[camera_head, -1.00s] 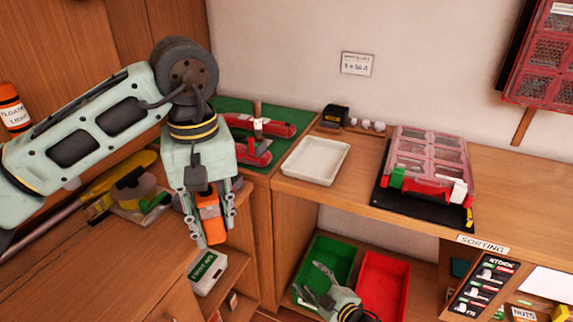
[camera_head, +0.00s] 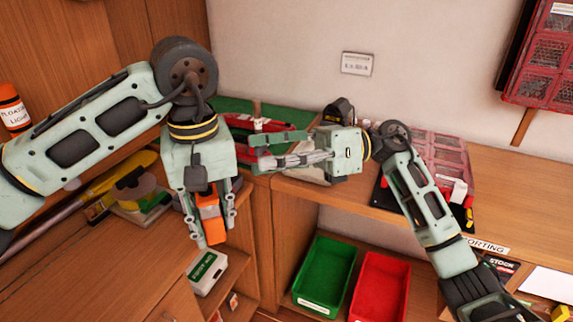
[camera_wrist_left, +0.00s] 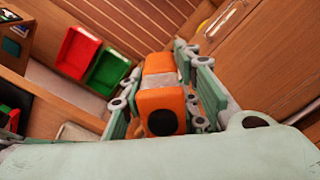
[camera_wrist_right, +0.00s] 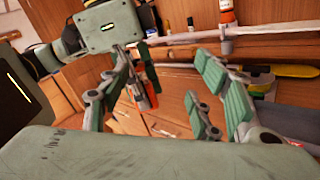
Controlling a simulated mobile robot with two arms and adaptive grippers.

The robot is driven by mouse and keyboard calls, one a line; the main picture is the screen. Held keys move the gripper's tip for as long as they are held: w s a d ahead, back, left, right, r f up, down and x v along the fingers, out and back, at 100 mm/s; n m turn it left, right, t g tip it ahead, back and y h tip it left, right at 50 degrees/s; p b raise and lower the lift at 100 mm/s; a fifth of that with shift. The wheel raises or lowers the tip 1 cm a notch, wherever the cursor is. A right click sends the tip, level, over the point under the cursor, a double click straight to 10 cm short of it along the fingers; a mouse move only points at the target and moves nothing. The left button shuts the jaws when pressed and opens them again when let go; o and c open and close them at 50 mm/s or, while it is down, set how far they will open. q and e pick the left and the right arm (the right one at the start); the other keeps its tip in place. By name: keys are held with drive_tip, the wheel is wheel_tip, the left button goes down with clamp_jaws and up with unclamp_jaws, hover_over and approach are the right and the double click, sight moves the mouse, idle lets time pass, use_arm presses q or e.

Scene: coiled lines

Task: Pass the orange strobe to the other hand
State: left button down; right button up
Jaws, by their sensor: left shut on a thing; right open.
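The orange strobe (camera_head: 211,222) hangs below my left gripper (camera_head: 208,215), which is shut on it above the gap between the benches. In the left wrist view the strobe (camera_wrist_left: 160,105) lies between the finger pads, orange with a pale band and a dark round end. My right gripper (camera_head: 268,150) is open and empty, to the right of and a little above the left one, its fingers pointing left. In the right wrist view the strobe (camera_wrist_right: 142,98) shows beyond the open fingers, beside the left finger in the picture, not between the pads.
A green bin (camera_head: 325,270) and a red bin (camera_head: 381,285) stand below the right bench. A red organizer case (camera_head: 440,150) sits on a black mat behind my right arm. A white and green box (camera_head: 206,270) lies on a low shelf.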

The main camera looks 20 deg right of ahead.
sight(220, 203)
drive_tip(key=s+d+r+n+h, duration=0.1)
drive_tip(key=s+n+h, duration=0.4)
drive_tip(key=shift+g, duration=0.4)
drive_tip(key=x, duration=1.1)
drive_tip(key=shift+s+a, duration=0.15)
drive_tip(key=shift+a, duration=0.1)
drive_tip(key=c, duration=1.2)
use_arm(q)
drive_tip(key=c, duration=1.3)
unclamp_jaws()
use_arm(e)
drive_tip(key=shift+c, duration=0.5)
use_arm(q)
drive_tip(key=shift+o, duration=0.2)
